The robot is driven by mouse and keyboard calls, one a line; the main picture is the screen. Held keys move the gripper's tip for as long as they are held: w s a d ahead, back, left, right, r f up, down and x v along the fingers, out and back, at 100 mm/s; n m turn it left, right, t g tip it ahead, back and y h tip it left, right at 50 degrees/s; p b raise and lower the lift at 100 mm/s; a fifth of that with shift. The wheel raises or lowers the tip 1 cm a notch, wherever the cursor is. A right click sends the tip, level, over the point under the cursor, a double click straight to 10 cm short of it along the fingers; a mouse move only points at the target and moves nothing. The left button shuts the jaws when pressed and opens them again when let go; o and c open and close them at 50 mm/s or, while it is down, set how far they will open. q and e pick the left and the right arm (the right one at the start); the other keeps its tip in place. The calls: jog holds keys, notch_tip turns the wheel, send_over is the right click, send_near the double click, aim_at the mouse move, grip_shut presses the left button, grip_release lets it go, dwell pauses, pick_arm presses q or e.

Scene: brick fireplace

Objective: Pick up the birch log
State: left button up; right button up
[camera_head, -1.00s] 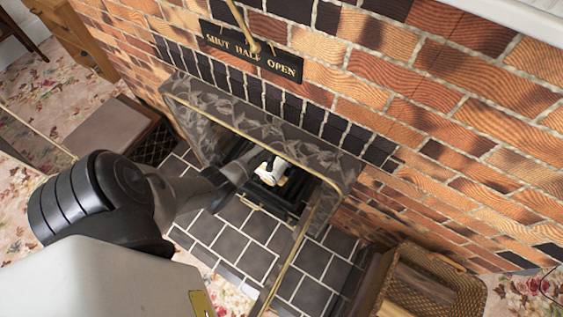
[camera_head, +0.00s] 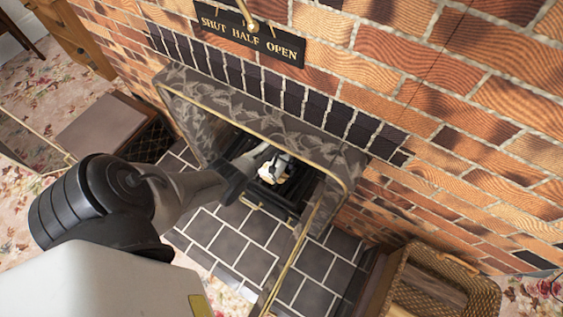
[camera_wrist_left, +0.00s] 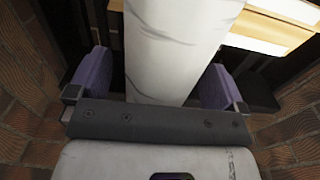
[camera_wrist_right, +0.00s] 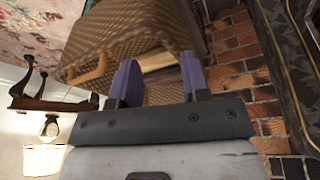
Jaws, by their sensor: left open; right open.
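The birch log, white with grey marks, lies in the fireplace grate; in the left wrist view the pale log (camera_wrist_left: 178,45) runs between the fingers of my left gripper (camera_wrist_left: 155,82). The fingers are open, one on each side, with a gap showing on each side. In the head view my left arm reaches into the fireplace opening, and the gripper (camera_head: 268,164) is small at the white log. My right gripper (camera_wrist_right: 158,78) is open and empty in the right wrist view, in front of a wicker basket (camera_wrist_right: 125,35). It does not show in the head view.
The fireplace surround (camera_head: 300,140) frames the opening closely. Pale cut wood (camera_wrist_left: 265,30) lies beside the log. A wicker basket (camera_head: 455,268) with wood in it stands at lower right. Dark hearth tiles (camera_head: 235,240) are clear. A sign (camera_head: 250,33) hangs above.

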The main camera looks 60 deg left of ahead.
pick_arm(q)
jog(key=shift+f, duration=0.45)
jog(key=shift+r, duration=0.1)
jog(key=shift+c, duration=0.3)
jog(key=c, duration=1)
jog(key=shift+c, duration=0.9)
jog(key=shift+r, duration=0.2)
